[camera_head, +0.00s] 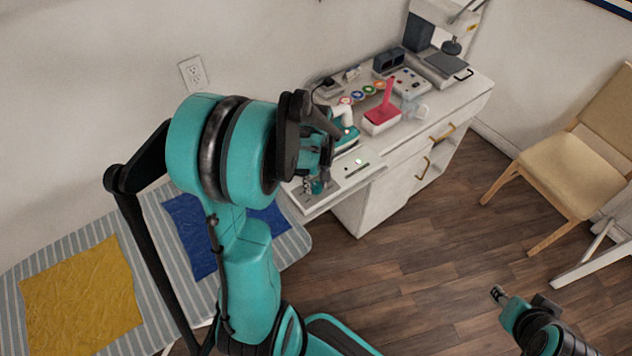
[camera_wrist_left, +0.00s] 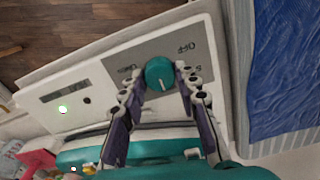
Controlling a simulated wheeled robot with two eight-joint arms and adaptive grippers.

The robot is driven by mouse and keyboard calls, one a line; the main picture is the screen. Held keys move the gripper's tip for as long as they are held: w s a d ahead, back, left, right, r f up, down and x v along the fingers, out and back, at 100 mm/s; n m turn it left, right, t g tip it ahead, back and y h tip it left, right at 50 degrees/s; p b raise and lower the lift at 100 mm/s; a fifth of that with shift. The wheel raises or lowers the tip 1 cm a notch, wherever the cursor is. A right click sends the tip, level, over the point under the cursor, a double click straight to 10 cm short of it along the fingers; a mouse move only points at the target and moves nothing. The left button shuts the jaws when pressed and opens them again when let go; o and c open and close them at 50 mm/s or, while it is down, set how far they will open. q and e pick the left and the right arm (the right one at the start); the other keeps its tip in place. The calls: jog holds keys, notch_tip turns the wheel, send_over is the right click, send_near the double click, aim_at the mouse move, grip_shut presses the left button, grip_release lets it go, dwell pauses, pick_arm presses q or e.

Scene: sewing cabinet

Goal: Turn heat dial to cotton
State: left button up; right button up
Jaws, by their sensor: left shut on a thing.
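The heat dial (camera_wrist_left: 160,72) is a round teal knob with a short white pointer mark, on a grey panel (camera_wrist_left: 150,48) with dark lettering. "OFF" is readable; other words are partly hidden by the fingers or too small. The pointer mark faces the lower part of the left wrist view. My left gripper (camera_wrist_left: 161,85) has its two fingers closed on either side of the knob. In the head view my left gripper (camera_head: 314,186) is at the front left end of the white cabinet top. My right gripper (camera_head: 498,294) hangs over the floor, away from the cabinet; its jaws are too small to judge.
A teal and white iron (camera_head: 346,138) stands behind the gripper. A red item (camera_head: 381,116) and a sewing machine (camera_head: 438,38) are farther along. A striped ironing board (camera_head: 150,238) with cloths lies left.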

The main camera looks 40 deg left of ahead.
aim_at(316, 185)
pick_arm(q)
jog(key=m, duration=0.5)
jog(key=shift+m, duration=0.4)
jog(key=m, duration=0.5)
jog(key=shift+m+b, duration=0.35)
jog(key=shift+m, duration=0.05)
jog(key=o, duration=1.2)
jog(key=shift+c, duration=0.2)
notch_tip(316, 185, up, 12)
